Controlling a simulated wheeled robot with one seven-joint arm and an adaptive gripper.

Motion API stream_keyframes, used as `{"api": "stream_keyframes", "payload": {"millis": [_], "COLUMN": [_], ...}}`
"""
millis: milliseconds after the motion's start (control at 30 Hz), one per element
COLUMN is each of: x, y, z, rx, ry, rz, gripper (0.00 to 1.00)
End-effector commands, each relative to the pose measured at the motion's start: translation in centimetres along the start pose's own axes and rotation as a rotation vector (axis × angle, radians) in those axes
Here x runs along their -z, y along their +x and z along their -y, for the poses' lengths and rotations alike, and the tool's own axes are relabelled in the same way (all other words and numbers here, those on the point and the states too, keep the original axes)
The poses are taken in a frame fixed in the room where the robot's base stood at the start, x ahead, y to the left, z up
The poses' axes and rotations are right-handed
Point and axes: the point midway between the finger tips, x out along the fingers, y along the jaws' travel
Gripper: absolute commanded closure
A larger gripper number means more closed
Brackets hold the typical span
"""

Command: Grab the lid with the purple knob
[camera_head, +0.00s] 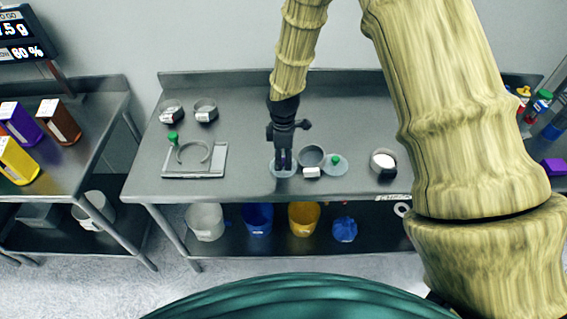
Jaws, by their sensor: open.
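My gripper (283,163) points straight down over the middle table. It is open, and its fingertips are at a round pale lid (291,173). The fingers cover the middle of this lid, so its knob and colour cannot be seen. I cannot tell whether the fingers touch it. A similar pale lid with a green knob (336,160) lies a little to the right, beside a round grey container (312,156). No purple knob is visible.
A flat device with a ring (194,153) stands left on the metal table (240,187). A bowl of white powder (383,161) is right of the lids. Two round containers (205,110) stand at the back left. Buckets (257,218) fill the shelf below. A purple block (553,167) is far right.

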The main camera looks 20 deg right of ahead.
Motion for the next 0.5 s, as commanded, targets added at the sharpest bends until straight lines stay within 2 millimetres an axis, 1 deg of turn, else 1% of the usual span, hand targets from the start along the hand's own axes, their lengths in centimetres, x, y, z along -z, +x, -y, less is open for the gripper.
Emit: {"api": "stream_keyframes", "payload": {"millis": [100, 233, 500], "x": [0.0, 0.0, 0.0], "y": [0.9, 1.6, 1.9], "z": [0.0, 0.0, 0.0], "rx": [0.002, 0.001, 0.0], "ry": [0.001, 0.001, 0.001], "rz": [0.0, 0.0, 0.0], "gripper": [0.51, 0.51, 0.51]}}
